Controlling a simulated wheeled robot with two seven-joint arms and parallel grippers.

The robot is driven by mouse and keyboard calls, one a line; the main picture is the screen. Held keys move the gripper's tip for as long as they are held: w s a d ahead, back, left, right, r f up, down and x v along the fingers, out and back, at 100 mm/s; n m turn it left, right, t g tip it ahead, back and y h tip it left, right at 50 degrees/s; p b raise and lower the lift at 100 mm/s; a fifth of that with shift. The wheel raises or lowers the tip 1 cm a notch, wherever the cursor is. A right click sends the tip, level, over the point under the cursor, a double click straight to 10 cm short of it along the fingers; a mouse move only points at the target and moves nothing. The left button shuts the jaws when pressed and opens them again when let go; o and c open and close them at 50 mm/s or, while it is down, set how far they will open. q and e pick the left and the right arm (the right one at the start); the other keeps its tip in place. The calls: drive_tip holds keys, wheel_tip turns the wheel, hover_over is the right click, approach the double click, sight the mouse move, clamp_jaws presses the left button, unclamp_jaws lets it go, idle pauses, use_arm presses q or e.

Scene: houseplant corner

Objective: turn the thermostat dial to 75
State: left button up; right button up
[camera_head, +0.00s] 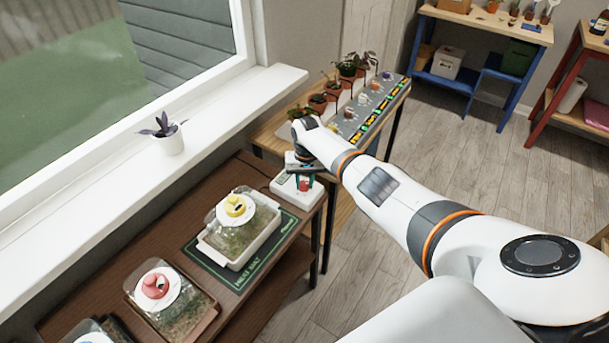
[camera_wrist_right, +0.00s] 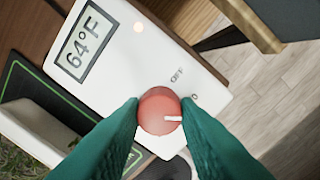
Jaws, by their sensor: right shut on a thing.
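The thermostat is a white box (camera_head: 284,191) at the right end of the brown bench, and its face (camera_wrist_right: 130,60) fills much of the right wrist view. Its display (camera_wrist_right: 85,40) reads 64°F. The red dial (camera_wrist_right: 158,104) has a white pointer mark directed to the right in the wrist view. An "OFF" label is printed near it. My right gripper (camera_wrist_right: 161,113) is shut on the dial, with a green fingertip on each side. In the head view my right gripper (camera_head: 304,180) is over the thermostat. My left gripper is not in view.
A green mat (camera_head: 235,281) with a lidded seedling tray (camera_head: 237,262) lies left of the thermostat. Another tray (camera_head: 172,318) stands nearer. The window sill (camera_head: 95,210) holds a potted plant (camera_head: 168,137). Small potted plants stand on a table behind my right arm.

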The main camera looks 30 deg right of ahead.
drive_tip(key=m+p, duration=0.1)
drive_tip(key=m, duration=0.2)
drive_tip(key=shift+w+r+m+p, duration=0.1)
drive_tip(key=shift+r+m+p, duration=0.05)
drive_tip(key=shift+m+p, duration=0.75)
drive_tip(key=shift+m, duration=1.3)
drive_tip(key=o, duration=1)
